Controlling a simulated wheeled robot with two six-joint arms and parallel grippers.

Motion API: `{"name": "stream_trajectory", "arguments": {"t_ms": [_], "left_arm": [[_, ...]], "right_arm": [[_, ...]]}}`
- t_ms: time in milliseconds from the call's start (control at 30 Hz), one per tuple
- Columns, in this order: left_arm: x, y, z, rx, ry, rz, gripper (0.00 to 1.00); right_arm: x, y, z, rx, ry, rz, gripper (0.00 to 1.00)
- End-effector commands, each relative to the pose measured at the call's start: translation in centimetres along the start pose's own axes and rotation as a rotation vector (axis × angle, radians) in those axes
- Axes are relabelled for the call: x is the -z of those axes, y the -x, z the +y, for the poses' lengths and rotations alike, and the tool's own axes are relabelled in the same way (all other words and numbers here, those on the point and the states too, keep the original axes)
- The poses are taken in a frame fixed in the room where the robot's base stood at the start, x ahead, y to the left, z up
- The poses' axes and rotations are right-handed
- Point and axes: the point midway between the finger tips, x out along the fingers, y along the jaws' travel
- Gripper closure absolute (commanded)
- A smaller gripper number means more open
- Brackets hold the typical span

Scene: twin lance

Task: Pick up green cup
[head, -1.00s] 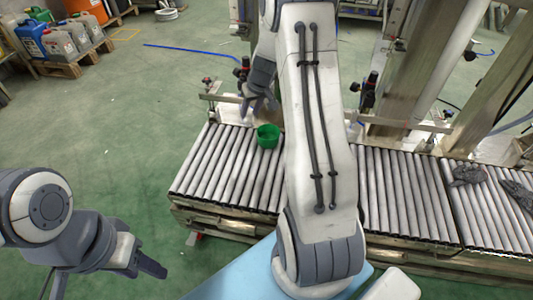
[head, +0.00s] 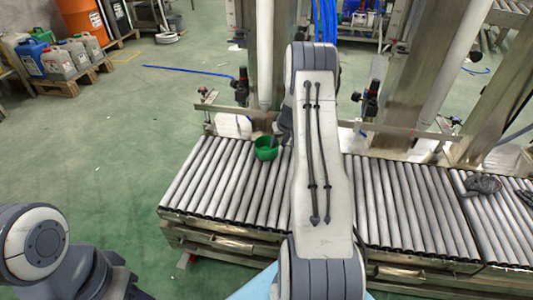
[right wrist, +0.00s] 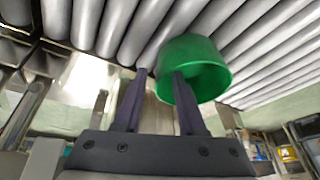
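The green cup (head: 264,154) stands on the grey roller conveyor, left of my right arm in the head view. In the right wrist view the cup (right wrist: 203,58) is at the fingertips. My right gripper (right wrist: 160,72) is open: one finger overlaps the cup and seems to reach into its mouth, the other is outside beside the wall. Contact cannot be told. In the head view my right gripper is mostly hidden behind its arm, with a part at the cup's rim. My left gripper (head: 132,289) is at the lower left, cut off by the frame edge.
The roller conveyor (head: 200,185) runs across the middle, with metal posts (head: 415,85) behind it. Dark grey gloves (head: 483,185) lie on its right part. Canisters (head: 55,60) stand on a pallet at the far left.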

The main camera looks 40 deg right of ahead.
Motion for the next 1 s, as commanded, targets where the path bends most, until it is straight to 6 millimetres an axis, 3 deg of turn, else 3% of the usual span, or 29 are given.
{"name": "stream_trajectory", "arguments": {"t_ms": [33,133,400,433,533,1000], "left_arm": [[0.0,-0.6,-0.1,0.0,0.0,0.0,0.5],[-0.1,-0.9,-0.1,0.0,0.0,0.0,0.5],[-0.1,-0.8,-0.1,0.0,0.0,0.0,0.5],[-0.1,-0.8,-0.1,0.0,0.0,0.0,0.5],[-0.1,-0.8,-0.1,0.0,0.0,0.0,0.5],[0.0,-0.6,0.0,0.0,0.0,0.0,0.5]], "right_arm": [[-0.1,-1.1,0.0,0.0,0.001,-0.001,0.6],[-0.1,-2.0,0.0,0.0,0.001,-0.001,0.6],[0.0,-2.1,0.1,0.0,0.0,0.0,0.6],[0.0,-2.1,0.1,0.0,0.0,0.0,0.64],[0.0,-2.1,0.1,0.0,0.0,0.0,1.0],[0.0,-1.8,0.0,0.0,0.0,0.0,1.0]]}}
